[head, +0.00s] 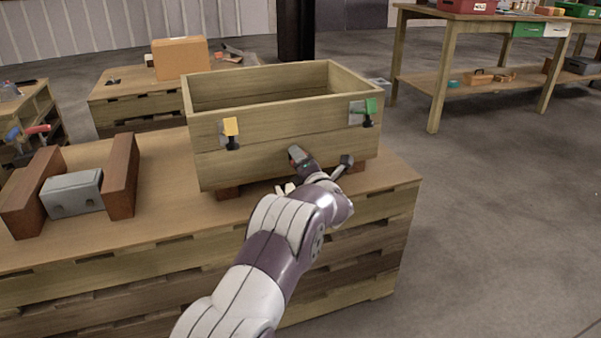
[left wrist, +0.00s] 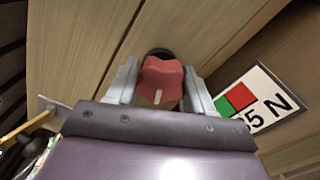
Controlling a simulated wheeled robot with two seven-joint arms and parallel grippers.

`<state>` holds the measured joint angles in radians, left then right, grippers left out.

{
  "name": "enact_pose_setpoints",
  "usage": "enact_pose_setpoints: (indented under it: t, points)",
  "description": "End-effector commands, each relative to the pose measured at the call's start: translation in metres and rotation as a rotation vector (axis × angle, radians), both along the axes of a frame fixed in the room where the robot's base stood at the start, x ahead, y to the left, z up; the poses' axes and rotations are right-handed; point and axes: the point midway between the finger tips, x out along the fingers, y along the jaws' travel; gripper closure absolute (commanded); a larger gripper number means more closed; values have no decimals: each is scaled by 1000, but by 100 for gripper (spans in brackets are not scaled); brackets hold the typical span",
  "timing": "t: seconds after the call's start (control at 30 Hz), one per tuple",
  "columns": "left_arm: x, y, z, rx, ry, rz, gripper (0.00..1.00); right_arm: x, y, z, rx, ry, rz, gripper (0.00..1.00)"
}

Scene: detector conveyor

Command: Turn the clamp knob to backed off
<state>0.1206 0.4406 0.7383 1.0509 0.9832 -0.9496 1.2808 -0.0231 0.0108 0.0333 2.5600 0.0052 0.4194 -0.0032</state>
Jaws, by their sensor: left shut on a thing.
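The clamp knob (left wrist: 162,82) is a red, lobed knob with a white mark near its lower edge in the left wrist view. It sits at a dark round opening in a wooden face. My left gripper (left wrist: 163,88) has a finger on each side of it and is shut on it. In the head view my left gripper (head: 322,168) is at the front of a wooden crate (head: 270,152), and the knob is hidden behind it. A white label (left wrist: 255,100) with a red and a green square and partly visible lettering is to the right of the knob. My right gripper is not in view.
A grey metal block (head: 73,193) sits between two brown wooden blocks at left. Open floor lies to the right.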

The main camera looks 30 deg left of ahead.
Motion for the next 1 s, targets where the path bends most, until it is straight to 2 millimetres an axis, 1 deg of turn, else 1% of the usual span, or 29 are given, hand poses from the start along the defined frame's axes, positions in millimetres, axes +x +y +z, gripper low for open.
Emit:
enact_pose_setpoints:
  t: [0.03, 1.0]
  points:
    - [0, -1, -10, -28, -29, -1, 79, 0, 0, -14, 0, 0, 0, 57]
    - [0, -1, -9, -626, -730, -1, 79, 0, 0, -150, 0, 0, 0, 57]
